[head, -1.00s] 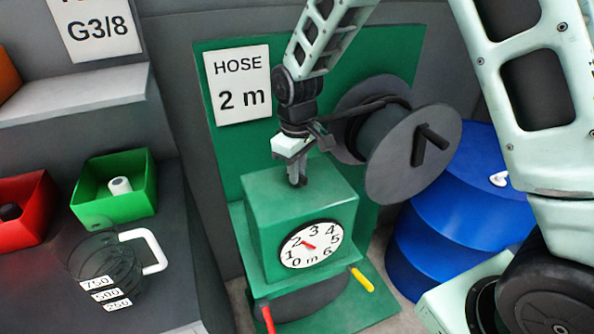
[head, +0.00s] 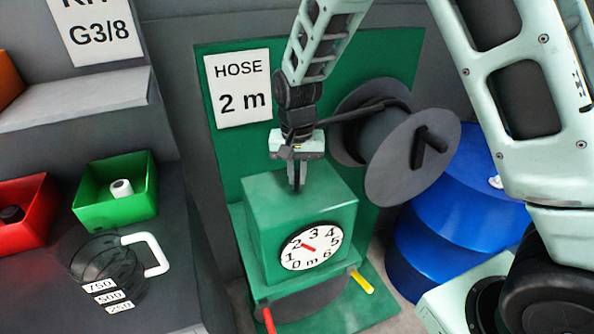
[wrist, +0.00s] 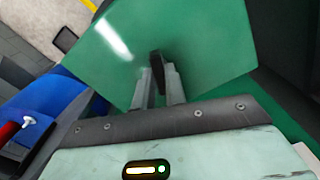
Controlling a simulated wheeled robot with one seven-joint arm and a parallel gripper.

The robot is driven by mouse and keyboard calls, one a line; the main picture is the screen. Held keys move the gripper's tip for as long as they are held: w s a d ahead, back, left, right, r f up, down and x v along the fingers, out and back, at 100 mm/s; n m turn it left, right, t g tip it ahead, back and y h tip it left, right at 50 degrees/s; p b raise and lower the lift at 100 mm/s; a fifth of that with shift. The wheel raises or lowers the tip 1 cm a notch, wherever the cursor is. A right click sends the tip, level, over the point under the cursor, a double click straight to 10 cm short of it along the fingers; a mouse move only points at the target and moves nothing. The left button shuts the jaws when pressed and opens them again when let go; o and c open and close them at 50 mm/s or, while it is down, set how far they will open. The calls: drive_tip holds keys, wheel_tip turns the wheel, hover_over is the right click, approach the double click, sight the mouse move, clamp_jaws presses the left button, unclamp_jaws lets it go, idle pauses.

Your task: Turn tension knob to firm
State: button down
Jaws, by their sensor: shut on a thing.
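My gripper (head: 297,180) points down onto the top of the green box (head: 268,219). Its fingers are shut on a small dark knob, the tension knob (wrist: 156,63), on the box's top face. In the wrist view the two fingers (wrist: 158,85) stand at either side of the knob, which shows as a thin dark bar. The fingers hide most of the knob in the head view, and no soft or firm marks can be read. The round white dial (head: 312,246) on the box front has a red pointer near 2.
A dark hose reel (head: 411,150) stands close behind and right of the gripper. A blue barrel (head: 465,225) is further right. A red handle (head: 268,320) and a yellow handle (head: 362,282) stick out low on the box. A sign (head: 238,88) reads HOSE 2 m.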

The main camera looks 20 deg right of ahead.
drive_tip(key=m+p, duration=0.1)
drive_tip(key=m, duration=0.2)
drive_tip(key=shift+w+r+m, duration=0.1)
drive_tip(key=shift+r+m, duration=0.05)
drive_tip(key=shift+m, duration=0.15)
drive_tip(key=m+p, duration=0.2)
drive_tip(key=m, duration=0.1)
drive_tip(key=shift+m, duration=0.3)
drive_tip(key=m+p, duration=0.2)
drive_tip(key=m, duration=0.1)
drive_tip(key=shift+m, duration=0.3)
drive_tip(key=shift+m+p, duration=0.7)
drive_tip(key=shift+m, duration=0.5)
drive_tip(key=c, duration=1.4)
unclamp_jaws()
drive_tip(key=shift+c, duration=0.2)
